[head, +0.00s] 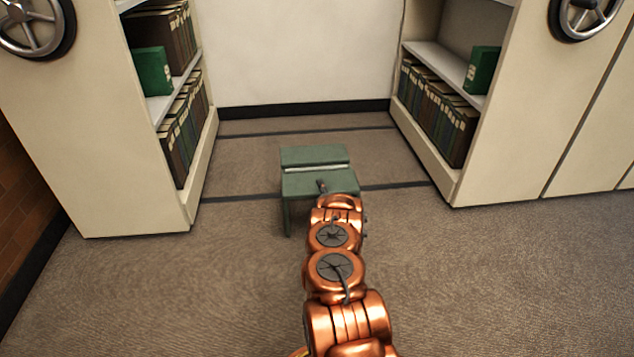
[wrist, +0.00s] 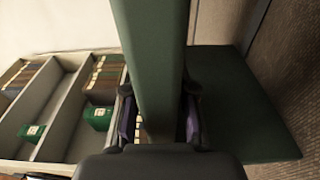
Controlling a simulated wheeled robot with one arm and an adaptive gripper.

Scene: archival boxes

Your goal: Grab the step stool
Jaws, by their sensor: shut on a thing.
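The green step stool (head: 314,157) stands on the floor between the two shelf units, with an upper and a lower step. My copper arm reaches forward to its near side, and my gripper is hidden behind the arm's end in the head view. In the wrist view, my gripper (wrist: 160,118) has its two fingers on either side of a green board of the stool (wrist: 150,50), shut on it. A wider green panel of the stool shows behind, at the right. The stool's near right part is hidden by my arm in the head view.
Cream shelf units with books and green boxes stand at left (head: 150,190) and right (head: 470,170), each with a handwheel. A pale wall (head: 300,50) closes the aisle behind. Dark rails (head: 240,198) cross the carpet. The floor in front is clear.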

